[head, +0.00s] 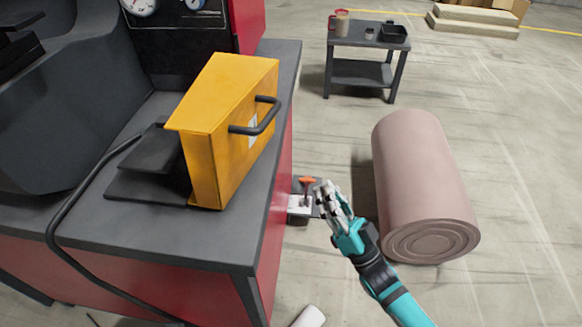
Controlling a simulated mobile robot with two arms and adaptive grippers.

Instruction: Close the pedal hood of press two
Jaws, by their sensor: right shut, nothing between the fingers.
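The yellow pedal hood (225,130) stands raised on the grey bench top, with a black bar handle (262,118) on its right side. A black pedal (153,150) on a dark base plate (140,187) shows uncovered at its left. My right gripper (330,196) is shut and empty. In the picture it is below and right of the hood, beyond the bench's right edge and apart from the handle. My left gripper is not in view.
The grey bench top (190,245) has a red side. A black cable (65,220) curves over its left part. A large pink roll (420,180) lies on the floor right of my gripper. A small cart (362,72) stands farther back. Open floor lies between them.

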